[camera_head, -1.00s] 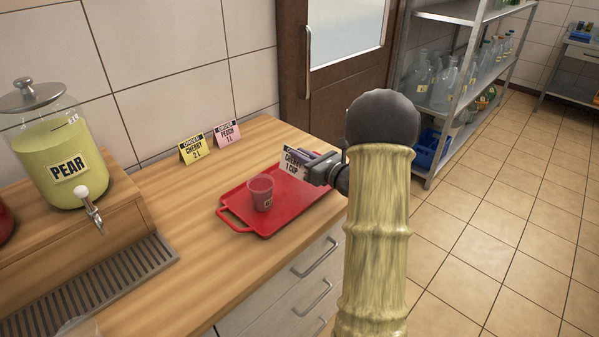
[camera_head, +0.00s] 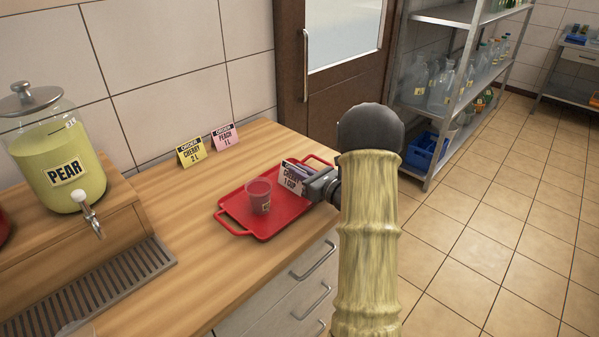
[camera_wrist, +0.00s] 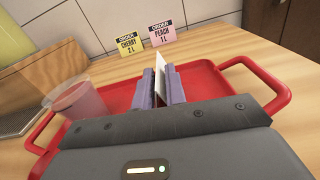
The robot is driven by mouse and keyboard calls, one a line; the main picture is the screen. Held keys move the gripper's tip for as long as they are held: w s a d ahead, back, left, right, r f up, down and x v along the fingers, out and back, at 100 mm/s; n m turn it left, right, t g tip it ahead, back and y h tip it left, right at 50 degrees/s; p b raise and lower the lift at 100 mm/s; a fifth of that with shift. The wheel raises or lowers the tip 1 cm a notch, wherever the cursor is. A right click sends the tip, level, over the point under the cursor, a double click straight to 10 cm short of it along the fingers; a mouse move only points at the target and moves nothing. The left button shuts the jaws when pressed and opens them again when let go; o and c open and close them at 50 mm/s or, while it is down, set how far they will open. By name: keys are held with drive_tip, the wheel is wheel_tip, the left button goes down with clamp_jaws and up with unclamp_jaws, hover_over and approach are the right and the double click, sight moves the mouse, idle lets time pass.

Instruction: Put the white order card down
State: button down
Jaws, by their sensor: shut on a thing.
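The white order card (camera_head: 291,179), reading "CHERRY 1 CUP", is upright at the right part of the red tray (camera_head: 233,229). My gripper (camera_head: 304,172) is shut on it from the right. In the wrist view the card (camera_wrist: 160,80) shows nearly edge-on between the two purple fingers of my gripper (camera_wrist: 162,88). Whether its lower edge touches the tray is hidden. A cup with a red drink (camera_head: 259,196) stands on the tray left of the card; it also shows in the wrist view (camera_wrist: 78,100).
A yellow card (camera_head: 191,151) and a pink card (camera_head: 225,137) stand on the wooden counter behind the tray. A pear dispenser (camera_head: 62,165) with a tap and a drip grate (camera_head: 100,290) are at left. Bare counter lies between grate and tray.

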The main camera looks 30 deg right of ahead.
drive_tip(key=c, duration=1.4)
unclamp_jaws()
drive_tip(key=shift+f, duration=0.1)
drive_tip(key=shift+c, duration=0.2)
drive_tip(key=b+v, duration=0.1)
drive_tip(key=v, duration=1.1)
